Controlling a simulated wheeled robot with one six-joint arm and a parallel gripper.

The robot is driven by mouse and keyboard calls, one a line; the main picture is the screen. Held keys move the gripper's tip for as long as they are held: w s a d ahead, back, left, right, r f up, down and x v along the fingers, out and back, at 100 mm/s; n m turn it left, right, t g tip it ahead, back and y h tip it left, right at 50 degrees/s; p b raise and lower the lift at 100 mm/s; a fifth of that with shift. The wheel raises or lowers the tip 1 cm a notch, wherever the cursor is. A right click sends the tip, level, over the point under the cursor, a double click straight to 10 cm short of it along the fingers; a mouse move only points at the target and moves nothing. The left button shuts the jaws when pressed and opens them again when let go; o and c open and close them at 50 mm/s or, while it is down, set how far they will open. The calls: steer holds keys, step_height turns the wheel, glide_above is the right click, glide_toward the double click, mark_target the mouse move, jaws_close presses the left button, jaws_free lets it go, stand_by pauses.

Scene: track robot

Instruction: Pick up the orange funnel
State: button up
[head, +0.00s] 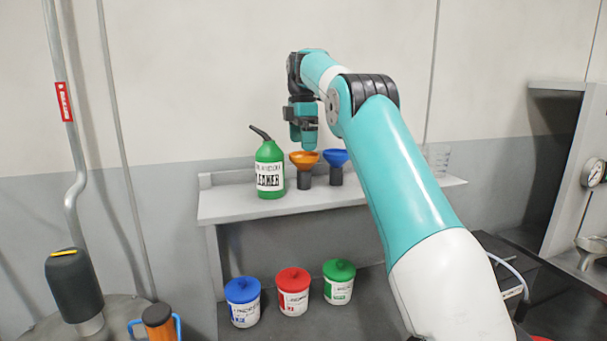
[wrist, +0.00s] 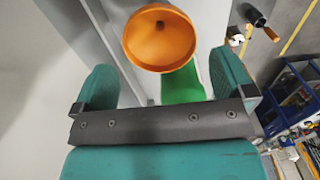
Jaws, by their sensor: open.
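The orange funnel (head: 304,159) stands upright in a dark holder on the grey shelf, between a green bottle and a blue funnel. My gripper (head: 303,143) is just above and beside it in the head view, pointing down. In the wrist view the orange funnel (wrist: 159,38) shows its round mouth beyond the fingers, roughly midway between them. The two teal fingers of my gripper (wrist: 165,85) are spread apart with nothing between them. I cannot tell the exact gap between fingertips and funnel rim.
The green cleaner bottle (head: 270,168) stands close on the left, the blue funnel (head: 336,157) close on the right. The shelf (head: 225,204) backs onto a wall. Blue, red and green lidded tubs (head: 293,291) stand below.

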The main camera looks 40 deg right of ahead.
mark_target(301, 164)
steer(key=shift+w+a+f, duration=0.1)
steer(key=shift+f, duration=1.65)
steer(key=shift+a+f, duration=0.1)
steer(key=shift+f, duration=1.6)
steer(key=c, duration=0.8)
